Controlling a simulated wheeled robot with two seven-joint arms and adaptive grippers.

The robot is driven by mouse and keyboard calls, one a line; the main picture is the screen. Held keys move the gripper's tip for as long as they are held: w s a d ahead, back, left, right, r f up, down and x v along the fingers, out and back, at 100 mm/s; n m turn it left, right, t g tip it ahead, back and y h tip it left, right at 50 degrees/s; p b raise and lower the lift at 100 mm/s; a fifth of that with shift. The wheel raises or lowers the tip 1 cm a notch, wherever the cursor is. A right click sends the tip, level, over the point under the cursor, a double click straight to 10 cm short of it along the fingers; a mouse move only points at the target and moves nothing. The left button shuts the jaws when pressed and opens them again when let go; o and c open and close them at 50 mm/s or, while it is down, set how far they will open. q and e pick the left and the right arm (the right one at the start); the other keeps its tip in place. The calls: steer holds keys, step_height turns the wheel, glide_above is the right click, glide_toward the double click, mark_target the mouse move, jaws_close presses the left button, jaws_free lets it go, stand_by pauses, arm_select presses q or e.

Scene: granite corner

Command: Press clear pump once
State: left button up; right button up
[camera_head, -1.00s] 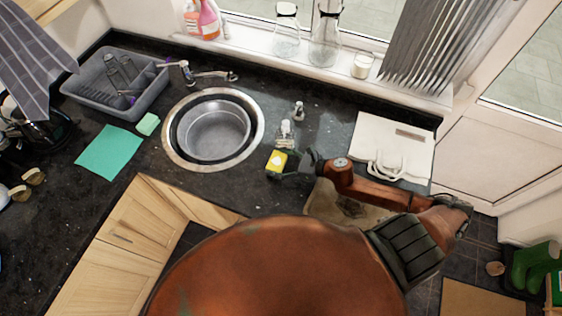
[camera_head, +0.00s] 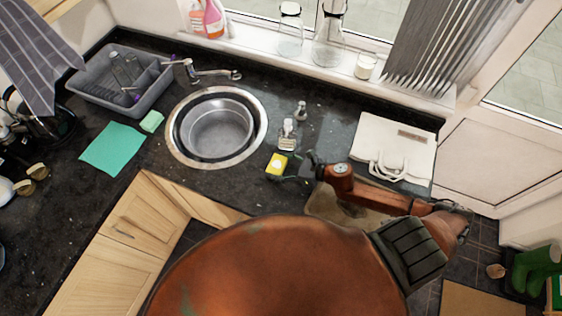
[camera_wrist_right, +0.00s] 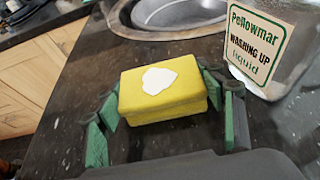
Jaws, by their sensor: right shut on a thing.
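A clear pump bottle (camera_head: 287,136) stands upright on the dark worktop to the right of the sink. In the right wrist view its label (camera_wrist_right: 254,40) reads "Pellowmar washing up liquid"; its top is cut off. A yellow sponge (camera_head: 277,163) is just in front of the bottle. In the right wrist view the sponge (camera_wrist_right: 160,108) carries a white blob (camera_wrist_right: 160,83) on its top. My right gripper (camera_head: 288,173) is shut on the sponge, its green-padded fingers at either side. I cannot tell whether the sponge touches the worktop. My left gripper is not in view.
A smaller bottle (camera_head: 300,110) stands behind the pump bottle. The round sink (camera_head: 216,127) is to the left. A teal cloth (camera_head: 112,148), a green sponge (camera_head: 152,121) and a grey dish rack (camera_head: 152,96) lie farther left.

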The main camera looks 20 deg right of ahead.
steer(key=shift+s+a+p, duration=0.5)
steer(key=shift+s+a, duration=0.9)
steer(key=shift+a, duration=0.3)
steer(key=o, duration=1.2)
steer(key=v, duration=1.2)
steer(key=shift+r, duration=0.15)
